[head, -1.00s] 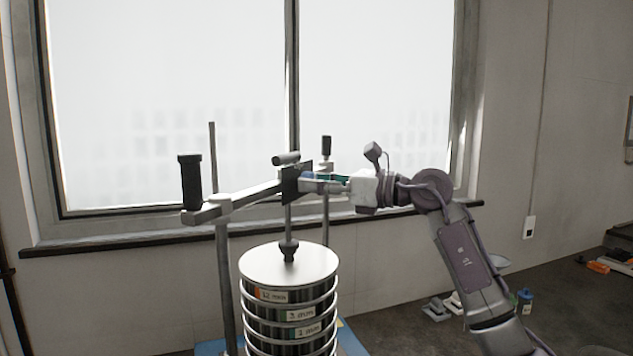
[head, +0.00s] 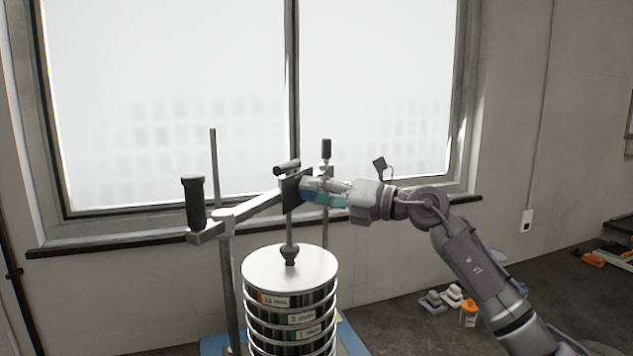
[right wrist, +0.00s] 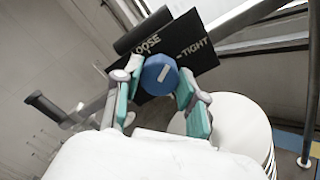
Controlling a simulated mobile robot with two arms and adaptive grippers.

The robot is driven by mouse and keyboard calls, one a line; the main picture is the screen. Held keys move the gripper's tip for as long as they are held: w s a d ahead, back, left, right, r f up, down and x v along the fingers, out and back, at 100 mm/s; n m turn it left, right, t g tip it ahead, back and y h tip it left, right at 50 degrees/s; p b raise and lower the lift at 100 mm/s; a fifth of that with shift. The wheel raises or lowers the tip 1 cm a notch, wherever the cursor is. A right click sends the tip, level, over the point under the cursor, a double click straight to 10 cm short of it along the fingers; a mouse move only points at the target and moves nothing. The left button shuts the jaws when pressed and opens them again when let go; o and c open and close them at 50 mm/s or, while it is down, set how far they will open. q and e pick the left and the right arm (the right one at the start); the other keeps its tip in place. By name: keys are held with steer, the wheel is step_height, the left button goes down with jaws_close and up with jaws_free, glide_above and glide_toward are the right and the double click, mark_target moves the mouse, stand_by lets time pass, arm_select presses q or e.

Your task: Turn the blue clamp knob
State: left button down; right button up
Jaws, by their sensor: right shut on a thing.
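The blue clamp knob (right wrist: 159,74) is on the face of a black plate with the words "LOOSE" and "TIGHT". A short pale mark shows on the knob's front. My right gripper (right wrist: 157,82) has its teal fingers on either side of the knob and is shut on it. In the head view the black plate (head: 291,194) sits on the clamp crossbar (head: 262,203), and my right gripper (head: 316,191) reaches it from the right, with some blue of the knob showing. My left gripper is not in view.
Below the crossbar stands a stack of sieves with a pale round lid (head: 275,268), under the clamp's central rod (head: 289,228). A black handle (head: 194,203) rises at the crossbar's left end. A window fills the back.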

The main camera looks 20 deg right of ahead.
steer(key=shift+r+m+p, duration=0.1)
steer(key=shift+m+p, duration=3.15)
steer(key=shift+m, duration=0.05)
steer(key=o, duration=1.1)
steer(key=shift+d, duration=0.1)
steer(key=shift+o, duration=0.2)
steer(key=v, duration=1.2)
